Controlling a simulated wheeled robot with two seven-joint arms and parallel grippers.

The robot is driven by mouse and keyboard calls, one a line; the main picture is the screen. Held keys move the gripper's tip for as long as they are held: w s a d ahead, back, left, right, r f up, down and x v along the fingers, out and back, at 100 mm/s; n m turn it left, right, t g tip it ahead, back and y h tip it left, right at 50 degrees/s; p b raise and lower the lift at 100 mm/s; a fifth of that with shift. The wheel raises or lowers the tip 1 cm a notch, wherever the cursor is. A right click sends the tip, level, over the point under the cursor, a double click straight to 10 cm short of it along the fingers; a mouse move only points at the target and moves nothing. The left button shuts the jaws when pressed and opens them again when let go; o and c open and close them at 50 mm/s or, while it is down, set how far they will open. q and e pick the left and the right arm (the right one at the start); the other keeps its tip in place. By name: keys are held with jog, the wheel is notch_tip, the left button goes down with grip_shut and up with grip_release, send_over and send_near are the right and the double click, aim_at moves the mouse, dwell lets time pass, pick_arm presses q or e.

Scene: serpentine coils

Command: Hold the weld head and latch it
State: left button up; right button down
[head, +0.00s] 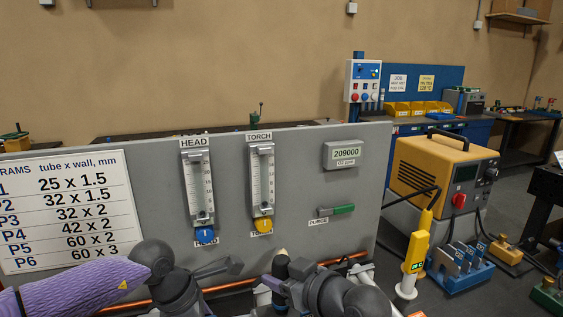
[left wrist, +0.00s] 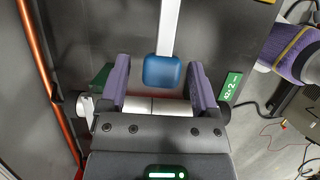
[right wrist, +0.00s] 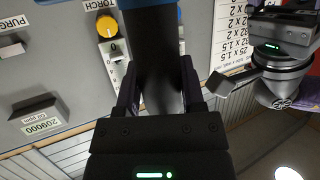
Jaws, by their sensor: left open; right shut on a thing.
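The weld head's dark round body or handle (right wrist: 158,50) stands between my right gripper's fingers (right wrist: 158,80), which are shut on it. A bit of blue shows at its top edge. In the head view the right gripper (head: 275,285) is low at the centre, with a black, cream-tipped part (head: 281,265) beside it. My left gripper (left wrist: 160,70) is open. A blue-tipped steel lever (left wrist: 161,71), seemingly the latch, lies between its fingers; I see gaps on both sides. A pale tube (left wrist: 150,106) crosses just beyond the gripper body. Most of the weld head is hidden in the head view.
A grey panel (head: 300,200) with HEAD (head: 198,185) and TORCH (head: 261,180) flow meters stands close behind the grippers. A copper pipe (head: 240,284) runs along its foot. A yellow torch-like tool (head: 415,255) stands at right, near a yellow power unit (head: 440,165).

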pick_arm(q)
jog(key=shift+r, duration=2.75)
pick_arm(e)
jog(key=shift+c, duration=0.5)
grip_release()
jog(key=shift+f, duration=0.1)
jog(key=shift+c, duration=0.2)
pick_arm(q)
jog(key=shift+r, duration=0.25)
pick_arm(e)
jog(key=shift+s+d+r, duration=0.1)
jog(key=shift+d+r, duration=0.05)
jog(key=shift+r, duration=0.05)
pick_arm(q)
notch_tip(320, 180, up, 5)
jog(key=p, duration=0.5)
pick_arm(e)
jog(key=v, duration=0.8)
jog(key=shift+s+d, duration=0.2)
jog(key=shift+s, duration=0.05)
jog(key=shift+r, duration=0.1)
